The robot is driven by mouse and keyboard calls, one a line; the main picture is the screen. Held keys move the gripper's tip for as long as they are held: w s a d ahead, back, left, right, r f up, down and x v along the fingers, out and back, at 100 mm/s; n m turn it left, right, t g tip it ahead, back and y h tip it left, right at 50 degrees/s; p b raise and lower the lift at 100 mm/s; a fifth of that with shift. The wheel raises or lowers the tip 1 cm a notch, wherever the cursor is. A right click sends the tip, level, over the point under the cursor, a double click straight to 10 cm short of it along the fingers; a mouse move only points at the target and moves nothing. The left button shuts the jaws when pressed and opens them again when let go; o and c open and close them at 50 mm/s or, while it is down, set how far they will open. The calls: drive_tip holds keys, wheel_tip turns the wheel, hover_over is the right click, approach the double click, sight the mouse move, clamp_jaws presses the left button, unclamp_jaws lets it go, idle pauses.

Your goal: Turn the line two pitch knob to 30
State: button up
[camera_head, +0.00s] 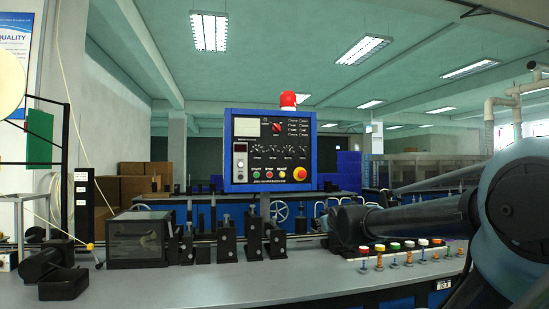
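A blue-framed control panel (270,151) stands upright on a post behind the bench, near the middle of the view. A red knob (277,128) sits at its upper middle. Below it is a row of small black dials (276,150) with pale scale marks. The labels and settings are too small to read, so I cannot tell which is the line two pitch knob. My dark arm (420,222) reaches in from the right over the bench, with a black joint right of and below the panel. I cannot make out my gripper's fingers.
The grey bench top (200,285) is clear in front. A dark clear-sided box (138,240) and several black brackets stand along its back. Colored buttons (408,246) line the right side, below my arm. A red beacon (288,100) tops the panel.

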drive_tip(key=w+a+r+n+t+y, duration=0.25)
drive_tip(key=w+a+r, duration=0.25)
drive_tip(key=r, duration=0.5)
drive_tip(key=n+t+y, duration=0.3)
drive_tip(key=y, duration=0.2)
approach(274, 152)
drive_tip(key=x, duration=0.8)
drive_tip(key=shift+w+r, duration=0.1)
